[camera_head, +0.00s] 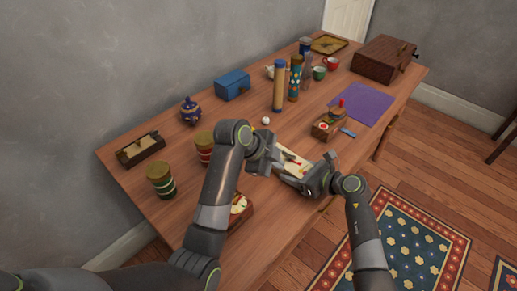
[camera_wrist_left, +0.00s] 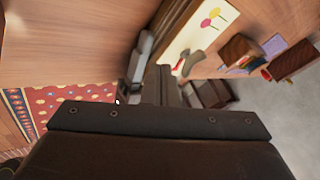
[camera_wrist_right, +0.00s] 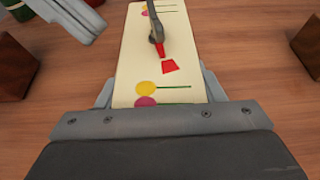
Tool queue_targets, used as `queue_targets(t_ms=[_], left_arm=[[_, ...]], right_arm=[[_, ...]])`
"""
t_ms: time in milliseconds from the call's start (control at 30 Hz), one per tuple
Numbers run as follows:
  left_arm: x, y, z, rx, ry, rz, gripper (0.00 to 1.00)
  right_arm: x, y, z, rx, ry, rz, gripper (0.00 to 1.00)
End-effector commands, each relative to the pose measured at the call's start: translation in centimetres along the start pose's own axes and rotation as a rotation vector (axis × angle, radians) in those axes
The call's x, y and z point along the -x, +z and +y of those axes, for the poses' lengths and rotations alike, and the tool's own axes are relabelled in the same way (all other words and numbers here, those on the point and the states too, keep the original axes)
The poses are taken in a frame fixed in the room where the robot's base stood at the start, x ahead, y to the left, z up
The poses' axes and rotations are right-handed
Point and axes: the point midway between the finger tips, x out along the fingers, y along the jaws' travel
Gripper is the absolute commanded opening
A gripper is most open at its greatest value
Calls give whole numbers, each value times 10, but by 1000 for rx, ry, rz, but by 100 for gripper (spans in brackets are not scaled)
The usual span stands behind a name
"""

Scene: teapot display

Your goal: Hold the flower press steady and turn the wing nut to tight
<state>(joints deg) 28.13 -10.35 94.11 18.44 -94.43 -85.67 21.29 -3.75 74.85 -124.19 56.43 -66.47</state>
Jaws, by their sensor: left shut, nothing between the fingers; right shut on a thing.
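The flower press (camera_head: 290,163) is a cream board with painted flowers, near the table's front edge. My right gripper (camera_head: 298,178) is shut on the near part of the press, a finger at each side in the right wrist view (camera_wrist_right: 160,92). The grey wing nut (camera_wrist_right: 155,30) stands on the board. Its red pointer (camera_wrist_right: 161,48) points towards a red mark (camera_wrist_right: 170,67), with a small gap between them. My left gripper (camera_head: 275,163) is shut and empty beside the press, apart from the wing nut in the right wrist view.
A brown wooden block with a red knob (camera_head: 327,124) stands right of the press. Striped jars (camera_head: 160,180) stand to the left, and a small white ball (camera_head: 266,120) lies behind. A purple cloth (camera_head: 361,104) lies flat to the right.

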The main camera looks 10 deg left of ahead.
Motion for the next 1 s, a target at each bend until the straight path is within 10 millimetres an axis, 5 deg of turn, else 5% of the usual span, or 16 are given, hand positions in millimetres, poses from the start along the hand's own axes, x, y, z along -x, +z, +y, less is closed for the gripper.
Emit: queue_targets(t_ms=[300,500,733,1000], left_arm=[[69,4,1,-3,-4,-4,0],[96,5,0,-1,-1,-1,0],[99,5,-7,-8,26,-1,27],[78,3,-44,-46,164,-10,27]], right_arm=[[0,0,-1,1,-2,0,29],[0,0,-1,1,-2,0,29],[0,0,-1,1,-3,0,29],[0,1,-1,1,-3,-1,29]])
